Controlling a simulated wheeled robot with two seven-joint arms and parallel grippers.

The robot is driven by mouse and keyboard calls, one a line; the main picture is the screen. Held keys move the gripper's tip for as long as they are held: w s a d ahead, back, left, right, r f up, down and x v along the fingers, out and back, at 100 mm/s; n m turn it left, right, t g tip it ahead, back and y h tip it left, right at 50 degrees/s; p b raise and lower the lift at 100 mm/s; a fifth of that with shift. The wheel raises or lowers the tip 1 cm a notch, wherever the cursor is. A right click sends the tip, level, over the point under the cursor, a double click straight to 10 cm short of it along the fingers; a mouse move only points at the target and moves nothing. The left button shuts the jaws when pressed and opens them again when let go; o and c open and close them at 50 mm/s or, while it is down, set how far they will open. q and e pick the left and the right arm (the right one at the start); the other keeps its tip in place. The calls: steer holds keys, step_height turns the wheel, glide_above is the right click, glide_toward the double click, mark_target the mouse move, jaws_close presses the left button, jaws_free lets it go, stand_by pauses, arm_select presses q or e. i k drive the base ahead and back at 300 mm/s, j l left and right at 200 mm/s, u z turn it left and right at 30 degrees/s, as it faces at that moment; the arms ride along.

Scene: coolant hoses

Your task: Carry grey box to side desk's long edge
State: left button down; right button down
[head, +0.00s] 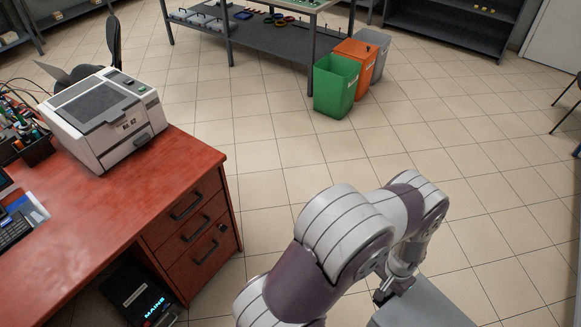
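The grey box (425,306) shows at the bottom right of the head view, cut off by the lower edge; only its flat upper part is seen. My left gripper (384,294) is at the box's upper left corner and appears shut on its edge; the arm hides part of the contact. My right gripper is not in view. A desk with a red top (140,215) is on the left, apart from the box, with its long edge running down toward the lower left.
A printer (105,118), pen holders and a keyboard (14,228) are on the desk. Drawers (198,228) and a dark computer case (138,296) are below. Green (336,85) and orange (354,66) bins stand by a workbench. The tiled floor between is clear.

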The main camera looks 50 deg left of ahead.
mark_target(71, 240)
steer(key=u, duration=2.05)
steer(key=i+j+u, duration=0.1)
steer(key=u, duration=0.3)
steer(key=i+j+u, duration=0.1)
steer(key=u, duration=0.3)
steer(key=i+j+u, duration=0.15)
steer(key=u, duration=0.2)
steer(key=i+u, duration=0.15)
steer(key=u, duration=0.25)
